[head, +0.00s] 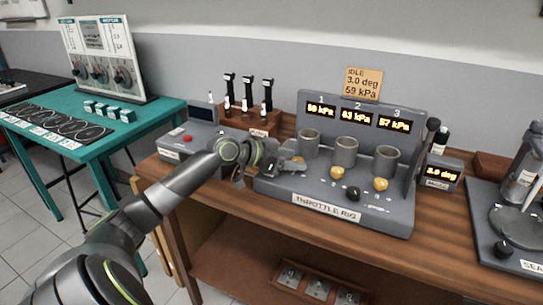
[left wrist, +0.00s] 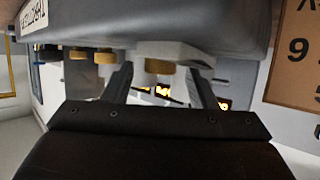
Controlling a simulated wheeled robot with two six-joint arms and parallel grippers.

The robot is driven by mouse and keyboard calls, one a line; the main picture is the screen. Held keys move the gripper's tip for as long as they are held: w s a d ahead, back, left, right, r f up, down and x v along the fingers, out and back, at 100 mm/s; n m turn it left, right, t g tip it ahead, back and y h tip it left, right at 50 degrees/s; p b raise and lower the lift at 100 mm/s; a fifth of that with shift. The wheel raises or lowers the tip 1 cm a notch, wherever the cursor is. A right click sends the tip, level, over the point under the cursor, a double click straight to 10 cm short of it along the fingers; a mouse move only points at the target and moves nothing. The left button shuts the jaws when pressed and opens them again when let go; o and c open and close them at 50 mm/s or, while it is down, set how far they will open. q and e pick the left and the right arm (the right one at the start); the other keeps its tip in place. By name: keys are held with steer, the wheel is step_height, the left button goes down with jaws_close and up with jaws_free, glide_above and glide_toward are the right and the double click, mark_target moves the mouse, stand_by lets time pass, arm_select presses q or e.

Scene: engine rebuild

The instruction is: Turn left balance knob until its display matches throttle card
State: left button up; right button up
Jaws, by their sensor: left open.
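The grey throttle rig (head: 335,207) stands on the wooden bench. Its display 1 (head: 320,110) is too blurred to read surely; displays 2 and 3 seem to read 63 and 57 kPa. The throttle card (head: 364,83) behind reads IDLE, 3.0 deg, 59 kPa. The yellow left balance knob (head: 298,160) is partly hidden by my left gripper (head: 284,161), which is at the rig's left end. In the left wrist view, a yellow knob (left wrist: 160,67) appears between the open fingers (left wrist: 165,80); I cannot tell whether they touch it. My right gripper is not in view.
Two more yellow knobs (head: 337,172) and a black knob (head: 352,193) sit to the right. Three grey cups (head: 346,150) stand behind the knobs. A small display box (head: 441,172) stands right of the rig. A tool rack (head: 248,118) stands behind my left arm.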

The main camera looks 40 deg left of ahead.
arm_select(q)
steer(key=v, duration=0.9)
steer(key=shift+s+r, duration=0.1)
steer(key=shift+r, duration=0.05)
steer(key=shift+p+v, duration=0.95)
steer(key=shift+p, duration=0.05)
steer(key=p+v, duration=0.6)
steer(key=p, duration=0.4)
steer(key=shift+p, duration=0.4)
